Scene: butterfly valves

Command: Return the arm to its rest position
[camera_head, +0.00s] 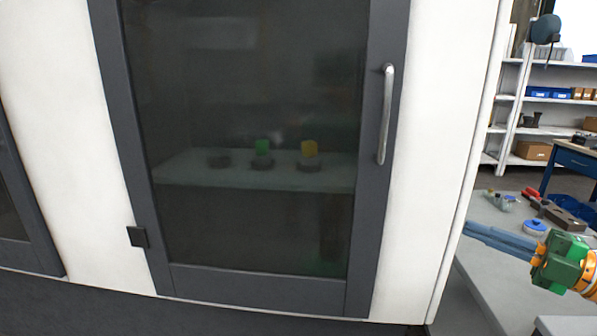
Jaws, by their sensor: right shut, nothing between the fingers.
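My right gripper (470,231) comes in from the right edge, with a green body and blue-grey fingers pointing left. Its fingers lie together with nothing between them. It is in front of the grey table at the right, beside the cabinet's right edge and apart from the door handle. My left gripper is out of view. Behind the dark glass door (250,95), a shelf (200,175) carries a green valve (262,147), a yellow valve (309,150) and a dark round piece (218,161), all dim through the glass.
The white cabinet (440,120) fills most of the view; its door appears closed, with a metal handle (385,115). A grey table (480,263) with several loose parts, including a blue round part (535,226), stands at the right. Storage shelves (520,92) are behind.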

